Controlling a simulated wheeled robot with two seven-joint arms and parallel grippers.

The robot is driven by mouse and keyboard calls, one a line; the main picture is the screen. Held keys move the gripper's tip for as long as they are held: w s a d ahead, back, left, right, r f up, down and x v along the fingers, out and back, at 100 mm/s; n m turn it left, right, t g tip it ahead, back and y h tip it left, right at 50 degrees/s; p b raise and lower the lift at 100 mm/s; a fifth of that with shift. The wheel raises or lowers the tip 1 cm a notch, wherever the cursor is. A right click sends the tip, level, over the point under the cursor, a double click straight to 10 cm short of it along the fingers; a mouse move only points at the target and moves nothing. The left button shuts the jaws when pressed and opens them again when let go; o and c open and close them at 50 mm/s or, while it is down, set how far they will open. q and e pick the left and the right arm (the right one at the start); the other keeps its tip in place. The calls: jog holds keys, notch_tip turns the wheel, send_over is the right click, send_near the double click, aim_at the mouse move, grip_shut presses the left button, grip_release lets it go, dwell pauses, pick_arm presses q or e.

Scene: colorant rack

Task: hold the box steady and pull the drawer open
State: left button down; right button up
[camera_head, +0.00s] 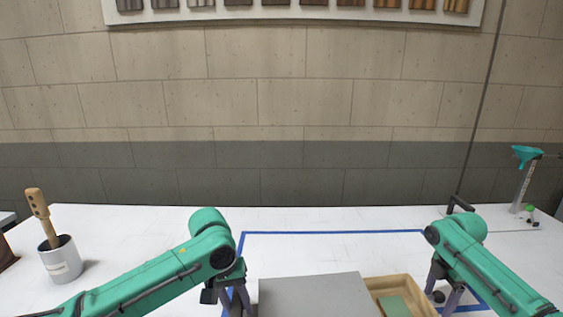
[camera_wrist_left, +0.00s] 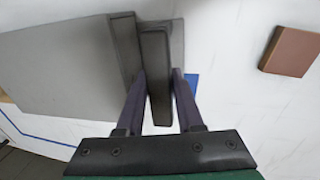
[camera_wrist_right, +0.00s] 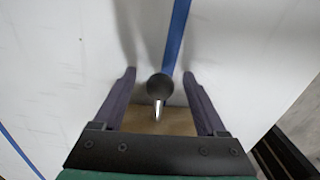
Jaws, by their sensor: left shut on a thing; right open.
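The grey box (camera_head: 312,296) stands at the bottom centre of the head view, its lower part cut off. Its wooden drawer (camera_head: 410,286) is out on the right side, with a green item (camera_head: 396,306) inside. My left gripper (camera_head: 238,306) is at the box's left side. In the left wrist view it is shut on the box's dark grey handle (camera_wrist_left: 155,70). My right gripper (camera_head: 446,298) is at the drawer's right end, open. In the right wrist view the drawer's black knob (camera_wrist_right: 160,86) on its metal stem lies between the spread fingers, with gaps at both sides.
A blue tape outline (camera_head: 330,232) marks the white table around the box. A grey cup (camera_head: 61,260) with a wooden tool stands at the left. A stand with a teal funnel (camera_head: 526,154) is at the far right. A brown block (camera_wrist_left: 290,51) shows in the left wrist view.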

notch_tip(320, 180, up, 12)
dwell(0.3)
pick_arm(q)
jog(key=shift+c, duration=2.3)
grip_release()
